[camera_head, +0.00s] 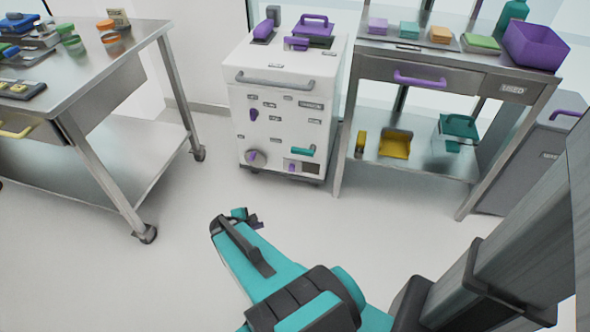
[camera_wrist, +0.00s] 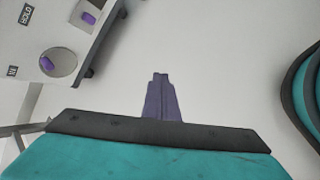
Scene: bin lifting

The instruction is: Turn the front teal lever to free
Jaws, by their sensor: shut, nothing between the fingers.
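The teal lever (camera_head: 302,151) sits low on the right of the front of a white cabinet (camera_head: 262,105) in the head view. It looks about level, with its handle to the left. My gripper (camera_head: 257,222) is out over the floor in front of the cabinet, well apart from the lever. In the wrist view its purple fingers (camera_wrist: 161,98) are together with nothing between them. The wrist view shows a lower part of the cabinet front (camera_wrist: 50,30), with a purple knob (camera_wrist: 46,63) in a round dial. The teal lever is not in the wrist view.
A steel table (camera_head: 140,60) on wheels stands at the left. A steel bench (camera_head: 440,70) with a lower shelf stands right of the cabinet, holding a purple bin (camera_head: 535,46) and a yellow tray (camera_head: 396,144). The floor (camera_head: 200,190) between my arm and the cabinet is clear.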

